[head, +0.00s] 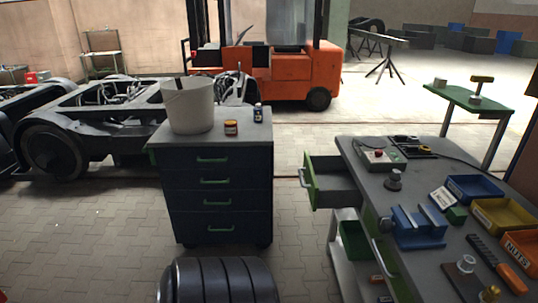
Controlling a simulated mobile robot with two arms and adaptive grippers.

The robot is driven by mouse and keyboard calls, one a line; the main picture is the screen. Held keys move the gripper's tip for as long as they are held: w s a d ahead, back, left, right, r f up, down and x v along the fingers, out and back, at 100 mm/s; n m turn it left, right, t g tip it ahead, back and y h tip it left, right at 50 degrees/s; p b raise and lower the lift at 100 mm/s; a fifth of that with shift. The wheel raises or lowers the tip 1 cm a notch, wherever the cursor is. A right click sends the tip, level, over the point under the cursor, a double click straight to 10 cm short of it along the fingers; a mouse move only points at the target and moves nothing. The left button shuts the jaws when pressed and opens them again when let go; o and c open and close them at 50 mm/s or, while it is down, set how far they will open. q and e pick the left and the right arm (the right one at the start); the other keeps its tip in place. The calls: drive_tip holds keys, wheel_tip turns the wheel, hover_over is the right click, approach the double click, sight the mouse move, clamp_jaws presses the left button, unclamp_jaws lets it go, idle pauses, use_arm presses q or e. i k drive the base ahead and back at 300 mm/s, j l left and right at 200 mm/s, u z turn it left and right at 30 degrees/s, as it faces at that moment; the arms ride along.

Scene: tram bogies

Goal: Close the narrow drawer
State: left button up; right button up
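A drawer with a green front (309,183) is pulled out from the left side of the grey workbench (370,205). Its dark inside shows from above and looks empty from here. A light handle is on the green front. I cannot tell whether this is the narrow drawer by its size alone, but it is the only drawer I see clearly open. Neither of my grippers is in view.
A dark cabinet (215,195) with shut drawers stands left of the workbench, bearing a bucket (188,105) and small containers. Paved floor (300,245) lies free between them. A black ribbed round object (218,280) is at the bottom. An orange forklift (290,70) stands behind.

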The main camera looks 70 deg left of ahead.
sight(321, 173)
drive_tip(key=u, duration=2)
drive_tip(key=i+j+z, duration=0.2)
drive_tip(key=z, duration=0.3)
drive_tip(key=i+j+z, duration=0.25)
drive_tip(key=z, duration=0.2)
